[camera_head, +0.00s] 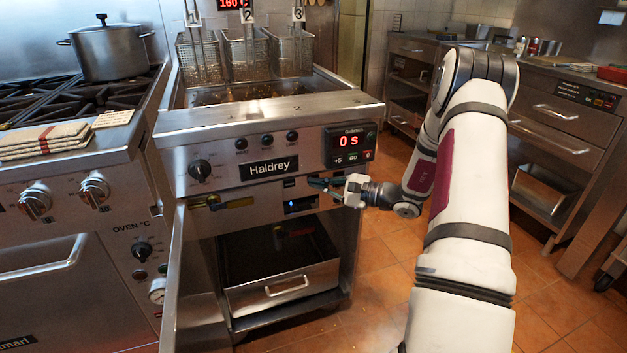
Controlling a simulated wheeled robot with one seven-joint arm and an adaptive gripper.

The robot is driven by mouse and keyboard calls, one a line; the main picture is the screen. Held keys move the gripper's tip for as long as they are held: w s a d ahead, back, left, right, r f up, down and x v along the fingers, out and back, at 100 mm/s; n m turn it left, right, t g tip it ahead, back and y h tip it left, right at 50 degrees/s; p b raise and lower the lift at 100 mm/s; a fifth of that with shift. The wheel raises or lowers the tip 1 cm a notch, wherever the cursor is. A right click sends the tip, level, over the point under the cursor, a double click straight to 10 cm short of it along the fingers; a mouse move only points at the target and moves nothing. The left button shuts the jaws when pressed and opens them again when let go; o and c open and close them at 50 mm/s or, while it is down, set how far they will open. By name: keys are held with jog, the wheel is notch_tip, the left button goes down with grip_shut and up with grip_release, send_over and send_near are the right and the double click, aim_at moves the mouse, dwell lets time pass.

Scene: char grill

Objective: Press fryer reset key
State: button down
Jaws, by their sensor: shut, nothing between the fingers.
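The fryer (225,140) stands in the middle, with the nameplate "Haldrey" (269,168) on its front. Its timer panel (349,146) reads "0 s" in red, with small keys below marked +5 and GO and a red one (368,156) at the right. No key is legibly labelled reset. My gripper (318,184) is shut and empty, pointing left, below the timer panel and in front of the fryer's lower front. A blue-lit small panel (300,205) and a small dark part (290,183) lie just left of it. I cannot tell whether the fingertips touch anything.
The fryer's lower door (178,280) is open, swung toward me on the left. A metal drawer tray (283,287) sits inside the cabinet. Baskets (245,55) hang above the oil. The stove (75,165) adjoins at left; tiled floor is open at right.

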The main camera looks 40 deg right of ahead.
jog(key=shift+s+a, duration=0.1)
jog(key=shift+s, duration=0.2)
jog(key=shift+s+a, duration=0.25)
jog(key=shift+s, duration=0.55)
jog(key=shift+s+a, duration=0.2)
jog(key=shift+s, duration=0.6)
jog(key=shift+s+a, duration=0.25)
jog(key=shift+s, duration=0.55)
